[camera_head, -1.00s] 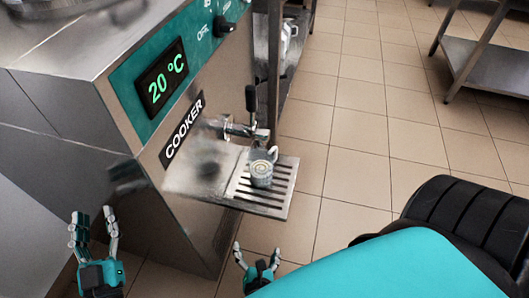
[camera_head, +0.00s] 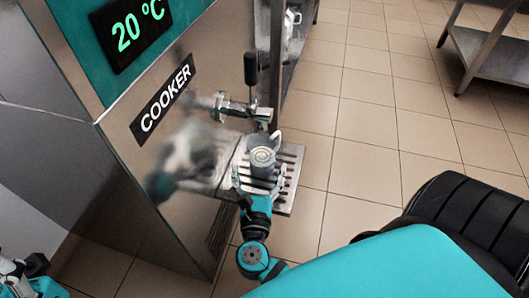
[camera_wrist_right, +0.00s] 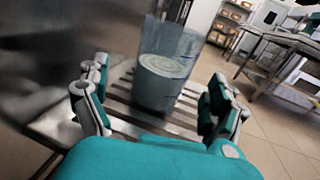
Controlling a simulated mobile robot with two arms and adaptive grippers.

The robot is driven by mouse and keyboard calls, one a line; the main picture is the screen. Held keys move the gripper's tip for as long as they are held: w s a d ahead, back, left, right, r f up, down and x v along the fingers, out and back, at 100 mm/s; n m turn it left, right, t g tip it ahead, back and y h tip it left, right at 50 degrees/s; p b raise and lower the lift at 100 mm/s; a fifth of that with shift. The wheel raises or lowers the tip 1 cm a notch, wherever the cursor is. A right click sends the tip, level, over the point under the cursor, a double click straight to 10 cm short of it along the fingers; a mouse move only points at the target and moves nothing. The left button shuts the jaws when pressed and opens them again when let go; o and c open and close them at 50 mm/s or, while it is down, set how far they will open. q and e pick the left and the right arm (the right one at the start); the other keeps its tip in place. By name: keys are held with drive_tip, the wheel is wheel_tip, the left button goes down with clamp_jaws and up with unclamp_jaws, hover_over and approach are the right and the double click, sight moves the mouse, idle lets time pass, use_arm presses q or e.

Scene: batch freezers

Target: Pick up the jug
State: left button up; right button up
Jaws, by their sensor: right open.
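The jug (camera_head: 262,157) stands upright on the slatted drip tray (camera_head: 289,178) of the cooker, under the tap (camera_head: 240,108). It looks clear with pale contents, and its handle points up and right in the head view. In the right wrist view the jug (camera_wrist_right: 163,80) is straight ahead, between the spread fingers. My right gripper (camera_head: 259,183) is open, just on the near side of the jug; I cannot tell whether it touches it. My left gripper (camera_head: 22,275) is at the lower left edge, partly cut off, and its fingers are unclear.
The steel cooker (camera_head: 150,180) with its 20 °C display (camera_head: 130,32) stands left of the tray and reflects the arm. A steel shelf (camera_head: 500,55) is at the upper right. Tiled floor (camera_head: 370,140) is clear to the right of the tray.

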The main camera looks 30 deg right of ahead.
sight(262, 145)
drive_tip(key=shift+w+d, duration=0.35)
drive_tip(key=shift+w, duration=0.1)
drive_tip(key=b+x, duration=0.1)
drive_tip(key=x, duration=0.4)
drive_tip(key=shift+s+d+b, duration=0.15)
drive_tip(key=shift+s+b, duration=0.05)
drive_tip(key=shift+b, duration=0.15)
drive_tip(key=c, duration=1.5)
drive_tip(key=shift+r, duration=0.1)
drive_tip(key=shift+c, duration=0.6)
drive_tip(key=shift+r, duration=0.1)
